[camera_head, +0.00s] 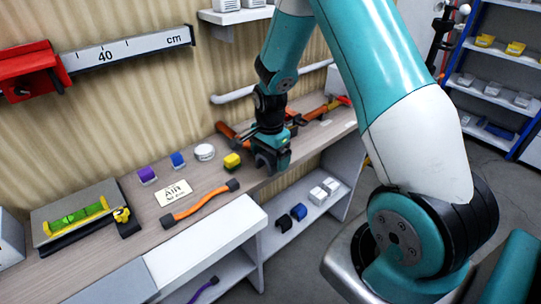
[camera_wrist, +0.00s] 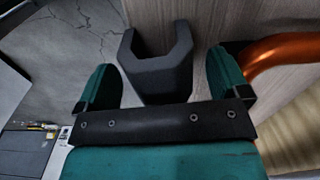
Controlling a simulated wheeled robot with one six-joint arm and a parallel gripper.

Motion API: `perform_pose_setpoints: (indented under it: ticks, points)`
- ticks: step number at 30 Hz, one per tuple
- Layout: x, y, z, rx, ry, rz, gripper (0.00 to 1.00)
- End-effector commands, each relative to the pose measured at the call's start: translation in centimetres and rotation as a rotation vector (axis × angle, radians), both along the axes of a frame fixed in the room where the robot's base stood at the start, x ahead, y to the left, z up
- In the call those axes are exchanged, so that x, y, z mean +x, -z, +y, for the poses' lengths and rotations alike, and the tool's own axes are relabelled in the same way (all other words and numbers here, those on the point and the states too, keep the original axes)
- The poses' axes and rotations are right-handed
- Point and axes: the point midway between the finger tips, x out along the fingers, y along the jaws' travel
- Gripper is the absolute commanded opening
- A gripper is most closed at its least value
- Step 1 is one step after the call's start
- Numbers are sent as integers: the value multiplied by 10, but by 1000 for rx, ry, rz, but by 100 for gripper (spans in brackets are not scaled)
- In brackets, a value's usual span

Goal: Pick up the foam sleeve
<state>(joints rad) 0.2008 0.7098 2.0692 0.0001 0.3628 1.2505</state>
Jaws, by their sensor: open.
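The foam sleeve (camera_wrist: 157,72) looks like a dark grey, thick-walled, C-shaped piece with an open notch on its far side in the wrist view. It stands on the wood-grain bench top near the edge. My gripper (camera_wrist: 160,60) is open, with one teal finger on each side of the sleeve. Gaps show between the sleeve and both fingers, and its near end is hidden behind the dark gripper bar. In the head view my gripper (camera_head: 270,158) is low over the bench's front edge, and I cannot make out the sleeve there.
An orange tube (camera_wrist: 285,48) lies close to the right finger. Open floor (camera_wrist: 60,40) lies beyond the edge.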

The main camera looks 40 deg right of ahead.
Motion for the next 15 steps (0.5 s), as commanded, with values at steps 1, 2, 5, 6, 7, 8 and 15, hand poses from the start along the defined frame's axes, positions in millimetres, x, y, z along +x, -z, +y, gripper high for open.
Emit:
perform_pose_setpoints:
  ticks: [1, 2, 5, 6, 7, 8, 15]
  points:
    - [-1, 5, 0, 1, 0, 3, 94]
    - [0, 7, 0, 0, 0, 1, 94]
    - [0, 10, 0, -1, 0, -1, 94]
    - [0, 10, 0, -1, 0, -2, 94]
    - [0, 10, 0, -1, 0, -2, 94]
    - [0, 10, 0, -1, 0, -2, 94]
    - [0, 10, 0, -1, -1, -1, 52]
